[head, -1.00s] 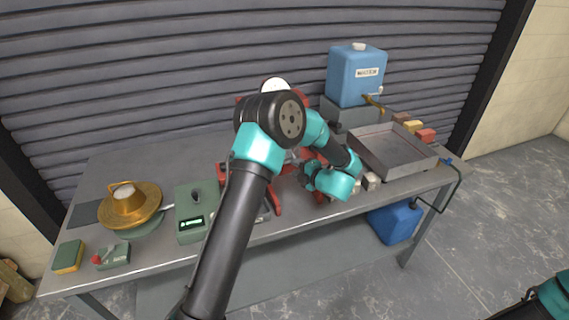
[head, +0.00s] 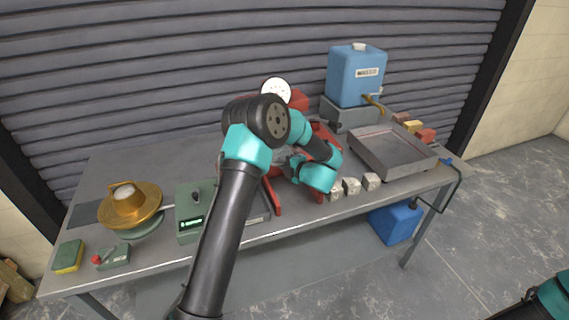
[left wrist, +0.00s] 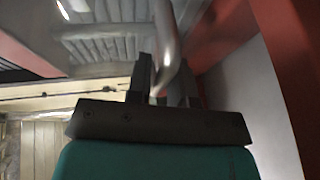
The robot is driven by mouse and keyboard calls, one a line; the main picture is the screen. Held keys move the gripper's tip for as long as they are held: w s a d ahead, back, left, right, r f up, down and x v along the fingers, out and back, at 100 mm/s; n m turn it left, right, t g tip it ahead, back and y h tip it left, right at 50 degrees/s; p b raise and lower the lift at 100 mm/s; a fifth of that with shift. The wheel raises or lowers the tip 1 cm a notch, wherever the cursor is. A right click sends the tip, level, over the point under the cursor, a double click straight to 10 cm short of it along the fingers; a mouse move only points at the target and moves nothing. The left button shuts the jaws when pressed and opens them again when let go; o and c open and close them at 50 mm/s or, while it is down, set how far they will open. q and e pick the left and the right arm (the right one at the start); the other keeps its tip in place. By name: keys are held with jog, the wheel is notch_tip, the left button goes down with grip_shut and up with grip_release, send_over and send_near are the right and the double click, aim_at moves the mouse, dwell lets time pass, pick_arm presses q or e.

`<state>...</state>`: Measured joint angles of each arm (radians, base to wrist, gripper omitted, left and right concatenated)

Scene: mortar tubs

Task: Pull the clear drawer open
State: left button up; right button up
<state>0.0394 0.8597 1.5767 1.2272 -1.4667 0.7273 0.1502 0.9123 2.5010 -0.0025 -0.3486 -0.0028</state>
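In the left wrist view a clear, glossy panel, seemingly the clear drawer (left wrist: 105,45), fills the upper left. A pale curved bar (left wrist: 167,45), seemingly its handle, comes down from the top between the fingers of my left gripper (left wrist: 166,88). The fingers stand apart on either side of the bar; I see no firm grip on it. In the head view my left gripper is at the red frame (head: 273,195) in the middle of the bench, its fingertips hidden by my arm. The drawer is not clearly visible there. My right gripper is out of view.
A white dial (head: 276,90) tops the red frame.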

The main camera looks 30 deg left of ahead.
pick_arm(q)
grip_shut()
jog(key=shift+s+d, duration=0.1)
jog(key=s+d, duration=0.6)
jog(key=d, duration=0.1)
jog(key=s+d, duration=0.3)
jog(key=d, duration=0.1)
jog(key=shift+s+d, duration=0.25)
jog(key=shift+o, duration=1.8)
grip_release()
